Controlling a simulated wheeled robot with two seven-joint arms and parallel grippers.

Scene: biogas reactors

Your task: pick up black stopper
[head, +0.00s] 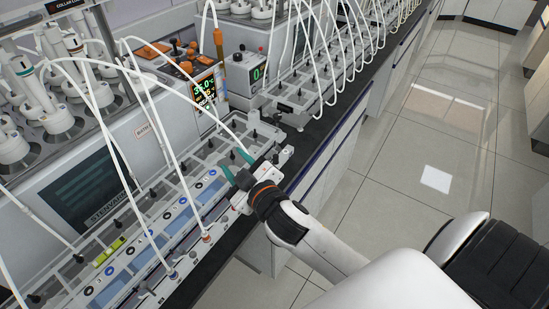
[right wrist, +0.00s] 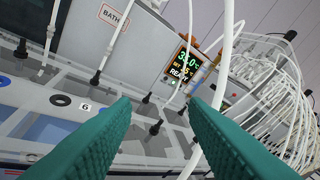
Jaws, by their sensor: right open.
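Several small black stoppers stand along the clear-lidded bath tops in the head view, one of them a black stopper (head: 117,223) left of my right gripper. My right gripper (head: 237,166) has teal fingers, spread open and empty, above the right end of the front bath unit. In the right wrist view the open fingers (right wrist: 160,106) frame a black stopper (right wrist: 155,128) lying beyond them; no contact shows. Another black stopper (right wrist: 96,78) with a white tube shows left of the fingers. Which stopper is meant cannot be told. My left gripper is not in view.
White tubes (head: 140,95) arch over the baths, and one tube (right wrist: 226,60) passes close by the right finger. A lit display (head: 204,90) stands behind. A yellow piece (head: 109,252) lies at the left. The floor (head: 400,170) right of the bench is clear.

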